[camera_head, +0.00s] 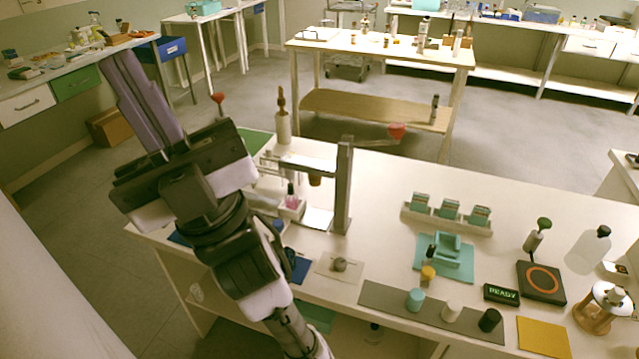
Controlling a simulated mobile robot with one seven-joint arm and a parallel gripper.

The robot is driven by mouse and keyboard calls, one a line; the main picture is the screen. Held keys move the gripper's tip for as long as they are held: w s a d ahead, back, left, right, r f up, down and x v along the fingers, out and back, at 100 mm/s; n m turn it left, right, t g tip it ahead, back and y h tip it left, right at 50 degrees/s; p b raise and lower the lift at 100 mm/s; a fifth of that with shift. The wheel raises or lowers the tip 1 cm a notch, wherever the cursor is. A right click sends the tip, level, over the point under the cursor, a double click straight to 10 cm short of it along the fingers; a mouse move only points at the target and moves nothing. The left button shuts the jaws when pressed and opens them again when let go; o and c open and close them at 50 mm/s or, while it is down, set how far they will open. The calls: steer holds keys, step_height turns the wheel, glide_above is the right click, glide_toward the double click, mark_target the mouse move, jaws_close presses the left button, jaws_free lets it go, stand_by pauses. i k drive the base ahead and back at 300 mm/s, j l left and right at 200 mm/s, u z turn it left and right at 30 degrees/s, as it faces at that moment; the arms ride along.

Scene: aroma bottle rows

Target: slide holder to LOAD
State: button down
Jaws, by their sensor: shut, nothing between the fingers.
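My gripper (115,60) is at the upper left, its two long purple-grey fingers shut together and empty. It points up and left, well away from the worktop items. A small white holder (291,209) with a pink bottle (291,194) stands on the worktop, right of my arm and beside a grey post (343,190). A white plate (318,218) lies between this holder and the post. My arm hides part of the area to the left of the holder. I cannot read any LOAD mark.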

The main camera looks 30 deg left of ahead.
mark_target(281, 225)
steer(key=u, duration=1.1)
